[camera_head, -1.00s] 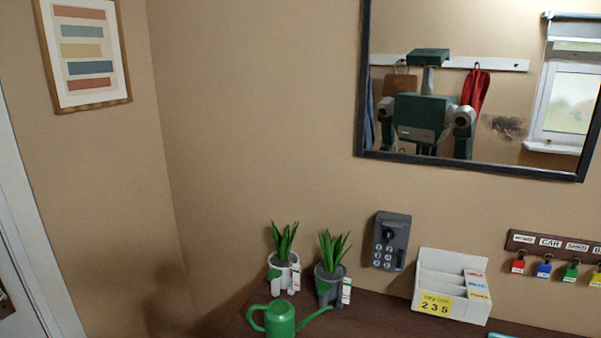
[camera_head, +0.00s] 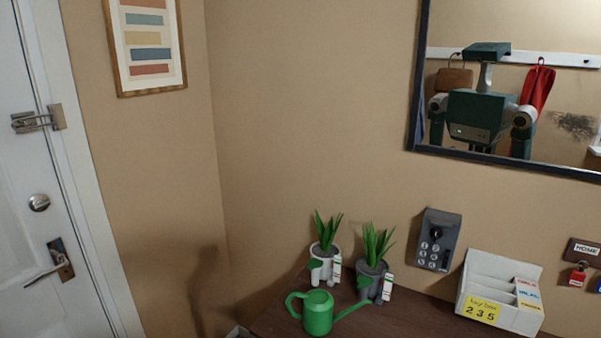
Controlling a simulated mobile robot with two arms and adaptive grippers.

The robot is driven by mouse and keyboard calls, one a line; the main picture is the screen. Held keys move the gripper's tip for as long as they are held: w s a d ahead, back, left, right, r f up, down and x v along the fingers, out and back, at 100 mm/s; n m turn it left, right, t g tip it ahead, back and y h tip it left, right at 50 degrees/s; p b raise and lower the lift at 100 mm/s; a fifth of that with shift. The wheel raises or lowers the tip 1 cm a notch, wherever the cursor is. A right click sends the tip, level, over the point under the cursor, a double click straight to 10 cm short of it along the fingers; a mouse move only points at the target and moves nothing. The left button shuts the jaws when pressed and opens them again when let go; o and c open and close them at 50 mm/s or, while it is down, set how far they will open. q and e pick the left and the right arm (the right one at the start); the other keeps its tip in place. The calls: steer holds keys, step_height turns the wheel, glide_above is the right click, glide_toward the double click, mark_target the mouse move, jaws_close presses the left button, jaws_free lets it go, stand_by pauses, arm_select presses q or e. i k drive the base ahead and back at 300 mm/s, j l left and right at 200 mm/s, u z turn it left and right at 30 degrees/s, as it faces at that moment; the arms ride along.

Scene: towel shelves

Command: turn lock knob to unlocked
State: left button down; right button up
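A round silver lock knob (camera_head: 39,202) sits on the white door (camera_head: 22,160) at the left edge of the view. It is too small to tell which way it is turned. A lever handle (camera_head: 50,270) on a dark plate is below it, and a metal latch (camera_head: 38,119) is above it, reaching across to the frame. A grey key box (camera_head: 438,240) with a black knob and number buttons is on the wall at the right. Neither of my grippers shows directly. The mirror (camera_head: 500,165) reflects my head and upper body, with no grippers visible.
A dark wooden tabletop (camera_head: 408,318) holds two potted plants (camera_head: 323,255), a green watering can (camera_head: 318,312) and a white letter holder (camera_head: 500,295) with a yellow "235" note. A key rack (camera_head: 583,251) is at the right edge. Bare wall lies between door and table.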

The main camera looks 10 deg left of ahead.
mark_target(40, 204)
steer(key=u, duration=2.35)
steer(key=i+j, duration=0.15)
steer(key=i, duration=0.1)
